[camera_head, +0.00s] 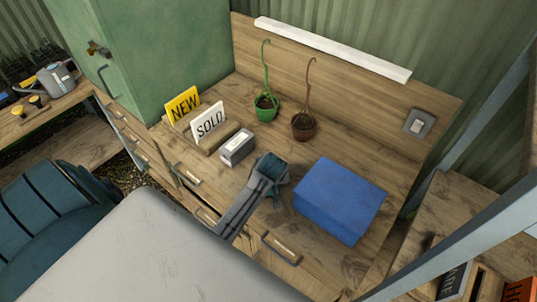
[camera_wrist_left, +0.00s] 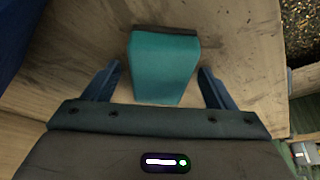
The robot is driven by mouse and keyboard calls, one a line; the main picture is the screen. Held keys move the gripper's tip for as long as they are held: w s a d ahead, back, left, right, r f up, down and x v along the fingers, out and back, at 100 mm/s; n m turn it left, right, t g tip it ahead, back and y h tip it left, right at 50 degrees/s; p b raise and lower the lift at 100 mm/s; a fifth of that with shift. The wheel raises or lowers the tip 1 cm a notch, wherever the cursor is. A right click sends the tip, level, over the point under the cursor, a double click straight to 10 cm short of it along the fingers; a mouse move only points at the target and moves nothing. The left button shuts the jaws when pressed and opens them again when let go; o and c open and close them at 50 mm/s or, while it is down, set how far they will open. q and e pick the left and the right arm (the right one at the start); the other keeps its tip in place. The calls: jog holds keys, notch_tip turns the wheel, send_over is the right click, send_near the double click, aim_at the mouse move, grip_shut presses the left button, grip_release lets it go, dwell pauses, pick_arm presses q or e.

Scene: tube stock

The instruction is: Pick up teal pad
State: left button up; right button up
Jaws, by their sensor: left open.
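The teal pad (camera_wrist_left: 163,72) is a teal block with a dark strip along its far edge in the left wrist view. It lies on the wooden bench top. My left gripper (camera_head: 272,170) is over the bench in the head view and hides most or all of the pad there. In the left wrist view its two fingers are spread wide, one on each side of the pad's near part, with gaps on both sides. It holds nothing. My right gripper is in neither view.
A blue box (camera_head: 340,198) stands just right of my left gripper. A grey box (camera_head: 237,148) and a SOLD sign (camera_head: 208,122) stand to its left. A green pot (camera_head: 266,108) and a brown pot (camera_head: 304,126) stand behind. The bench's front edge is close.

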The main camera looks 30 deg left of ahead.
pick_arm(q)
jog(key=c, duration=1.1)
